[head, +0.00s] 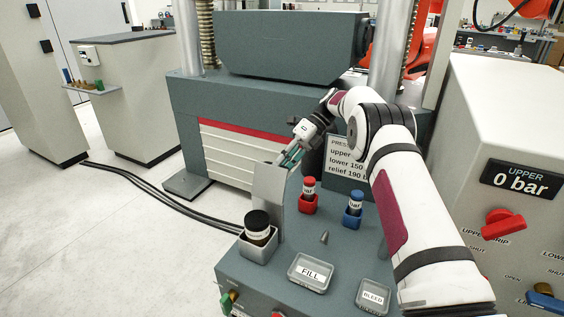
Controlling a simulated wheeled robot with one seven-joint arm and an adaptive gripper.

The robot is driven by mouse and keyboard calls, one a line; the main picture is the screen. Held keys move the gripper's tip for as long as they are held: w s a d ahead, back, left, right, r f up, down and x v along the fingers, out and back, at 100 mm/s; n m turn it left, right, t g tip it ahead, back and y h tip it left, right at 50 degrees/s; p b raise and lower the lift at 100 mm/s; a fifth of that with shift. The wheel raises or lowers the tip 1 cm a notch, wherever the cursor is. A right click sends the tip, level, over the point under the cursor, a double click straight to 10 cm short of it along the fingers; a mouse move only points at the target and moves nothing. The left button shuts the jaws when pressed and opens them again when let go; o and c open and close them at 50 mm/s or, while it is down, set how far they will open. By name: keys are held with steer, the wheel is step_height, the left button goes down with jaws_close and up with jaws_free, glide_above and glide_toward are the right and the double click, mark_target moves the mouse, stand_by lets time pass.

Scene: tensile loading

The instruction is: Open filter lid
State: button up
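A square grey box (258,250) stands at the front left of the grey bench top. A jar with a black cap (257,222) stands in it. An upright grey plate (268,188) rises right behind the box; it looks like the filter lid standing up, but no label shows and I cannot tell if a hinge joins them. My gripper (291,157) is at the plate's top right edge, with greenish fingertips pointing down left. I cannot tell whether the fingers touch the plate or how far apart they are.
A red-capped bottle (309,193) and a blue-capped bottle (353,209) stand in holders right of the plate. A small grey cone (324,237), a FILL tray (310,272) and a BLEED tray (373,295) are nearer. A pressure sign (345,160) stands behind. A valve cabinet (500,130) bounds the right.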

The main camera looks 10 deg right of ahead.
steer(key=shift+r, duration=0.15)
stand_by(0.3)
step_height(320, 180, up, 10)
stand_by(0.4)
steer(key=s+a+r+n+t+h, duration=0.1)
steer(key=s+r+n+h, duration=0.1)
steer(key=s+r+n, duration=0.65)
steer(key=s+r+n+t+h, duration=0.1)
steer(key=s+r+n+h, duration=0.4)
steer(key=s, duration=0.9)
steer(key=s+d+f+n+t+h, duration=0.15)
steer(key=s+f+n, duration=0.3)
steer(key=s, duration=0.55)
steer(key=s+d+f+n, duration=0.3)
steer(key=s+n, duration=0.2)
steer(key=s, duration=0.5)
steer(key=s+d+f+n+t+h, duration=0.1)
steer(key=s+d+f+n, duration=0.3)
steer(key=s, duration=0.6)
step_height(320, 180, up, 24)
steer(key=a+t+p, duration=0.2)
steer(key=t+p, duration=0.1)
steer(key=p, duration=1.8)
steer(key=shift+f+n+t, duration=0.2)
steer(key=shift+n+t, duration=0.15)
steer(key=shift+n, duration=0.05)
